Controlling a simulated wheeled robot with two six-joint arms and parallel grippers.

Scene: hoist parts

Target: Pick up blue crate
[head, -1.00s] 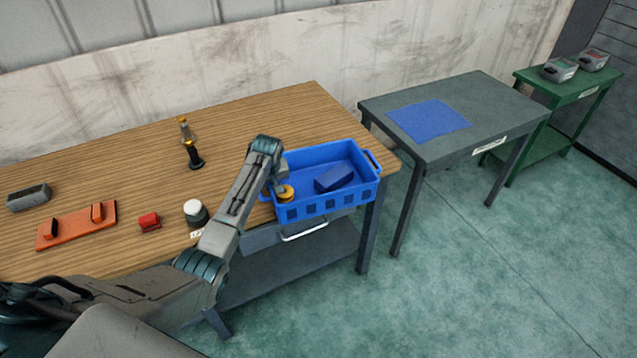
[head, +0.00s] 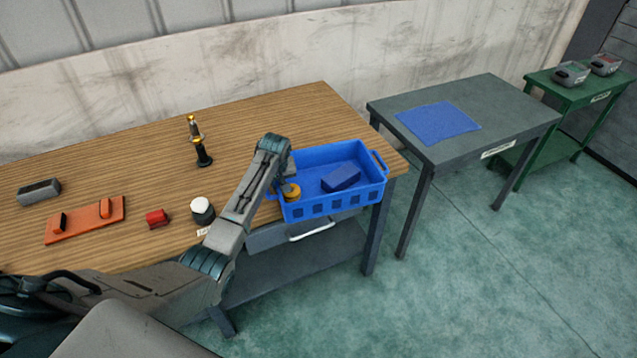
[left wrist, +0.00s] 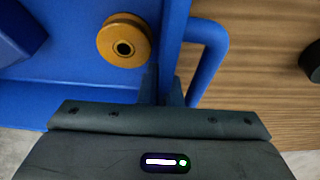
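The blue crate (head: 335,204) stands at the right end of the wooden table, with a handle at each end. A yellow round part (head: 291,192) and a dark blue block (head: 341,177) lie in it. My left gripper (head: 277,187) points down at the crate's left end. In the left wrist view the gripper's fingers (left wrist: 163,86) are close together with the crate's end wall (left wrist: 172,35) between them, beside the handle (left wrist: 212,60). The yellow part (left wrist: 124,42) lies close by, apart from the fingers. My right gripper is not in view.
The wooden table (head: 270,110) also holds a white-topped jar (head: 202,210), a red part (head: 157,218), an orange plate (head: 85,222), a grey block (head: 38,191) and black posts (head: 203,153). A grey table (head: 500,100) with a blue mat (head: 437,121) stands to the right.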

